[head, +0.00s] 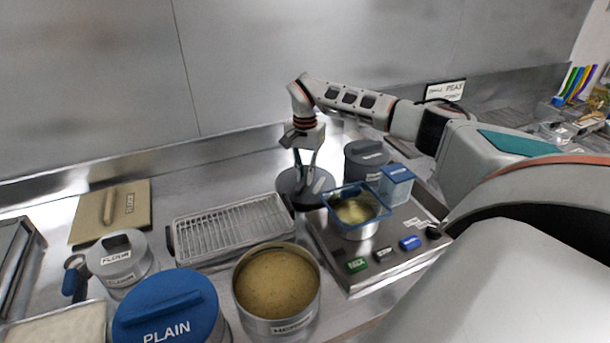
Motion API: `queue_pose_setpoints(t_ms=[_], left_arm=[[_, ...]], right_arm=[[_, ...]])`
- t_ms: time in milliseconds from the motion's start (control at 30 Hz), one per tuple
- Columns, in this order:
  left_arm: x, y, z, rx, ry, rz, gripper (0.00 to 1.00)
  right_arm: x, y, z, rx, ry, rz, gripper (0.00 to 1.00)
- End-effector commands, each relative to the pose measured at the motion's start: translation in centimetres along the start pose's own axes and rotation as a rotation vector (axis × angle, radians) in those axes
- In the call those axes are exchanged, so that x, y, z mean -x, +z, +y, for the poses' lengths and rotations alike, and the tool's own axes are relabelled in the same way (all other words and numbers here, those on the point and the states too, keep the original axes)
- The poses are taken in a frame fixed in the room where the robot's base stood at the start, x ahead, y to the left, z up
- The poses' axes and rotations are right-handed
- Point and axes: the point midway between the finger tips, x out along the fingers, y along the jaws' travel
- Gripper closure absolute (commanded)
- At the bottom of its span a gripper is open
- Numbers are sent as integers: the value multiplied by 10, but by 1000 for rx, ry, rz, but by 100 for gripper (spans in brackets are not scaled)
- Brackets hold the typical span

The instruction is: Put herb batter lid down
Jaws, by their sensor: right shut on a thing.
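My right gripper (307,172) points down and is shut on the handle of a round dark grey lid (288,190). The lid is roughly level, just right of the wire rack and behind the metal tray; I cannot tell whether it touches the counter. The fingers hide part of its handle. An open round metal tub (277,318) stands at the front, filled with tan-brown batter (277,283). Its label is only partly legible, and no lid is on it. My left gripper is not in view.
A wire rack (230,225) lies left of the lid. A blue PLAIN lid (165,308) and a FLOUR tub (118,262) are at front left. A blue-rimmed container (356,208), a clear blue box (396,184) and a grey-lidded tub (366,158) stand to the right.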

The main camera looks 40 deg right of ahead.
Motion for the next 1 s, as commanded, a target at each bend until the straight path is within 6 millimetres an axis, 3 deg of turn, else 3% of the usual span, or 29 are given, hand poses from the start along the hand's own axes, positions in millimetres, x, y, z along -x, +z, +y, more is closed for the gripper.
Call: queue_pose_setpoints(t_ms=[167, 200, 267, 667, 867, 1000], left_arm=[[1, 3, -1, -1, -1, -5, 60], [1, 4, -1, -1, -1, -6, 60], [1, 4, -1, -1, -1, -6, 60], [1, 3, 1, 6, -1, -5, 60], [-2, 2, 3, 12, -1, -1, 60], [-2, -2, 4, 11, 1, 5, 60]], right_arm=[[-3, 0, 0, 0, 1, 0, 100], [-3, 0, 0, 0, 1, 1, 87], [-3, 0, 0, 0, 1, 1, 73], [0, 0, 0, 0, 0, 0, 73], [27, -2, 0, -1, -3, 4, 73], [58, -1, -1, -1, -5, 4, 73]])
